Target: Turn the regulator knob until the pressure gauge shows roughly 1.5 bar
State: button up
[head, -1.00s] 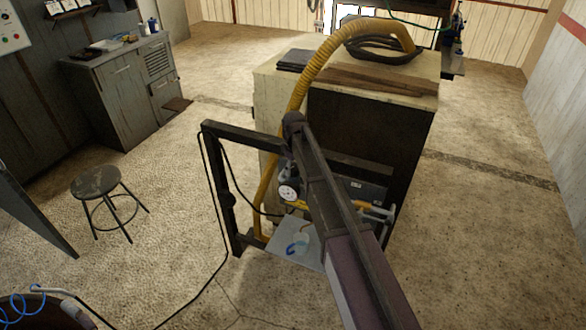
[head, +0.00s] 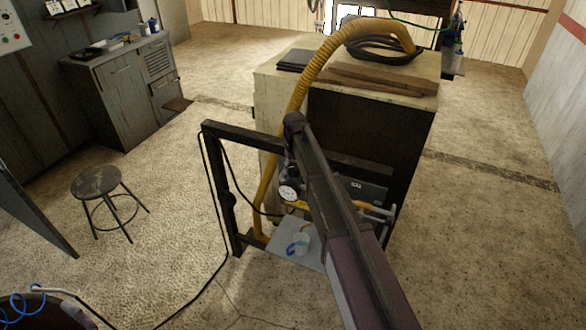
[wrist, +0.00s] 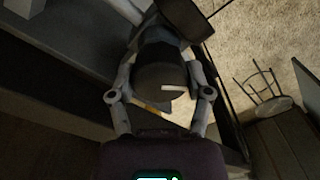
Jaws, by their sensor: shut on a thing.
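The regulator knob (wrist: 160,85) is a dark, round cap with a white mark, in the middle of the wrist view. My gripper (wrist: 162,72) has one finger on each side of the knob and is shut on it. In the head view, the pressure gauge (head: 288,193) is a small white dial on the rack frame, just left of my arm. Its needle is too small to read. My arm hides the knob and my gripper in the head view.
The dark rack frame (head: 222,178) stands before a large cabinet (head: 345,115). A yellow hose (head: 298,95) arches over it. A stool (head: 97,183) stands at left; a black cable (head: 213,275) lies on the floor. The floor to the right is clear.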

jog(key=m, duration=0.5)
jog(key=shift+m, duration=0.4)
jog(key=o, duration=1.1)
jog(key=shift+o, duration=0.2)
jog(key=shift+s, duration=0.1)
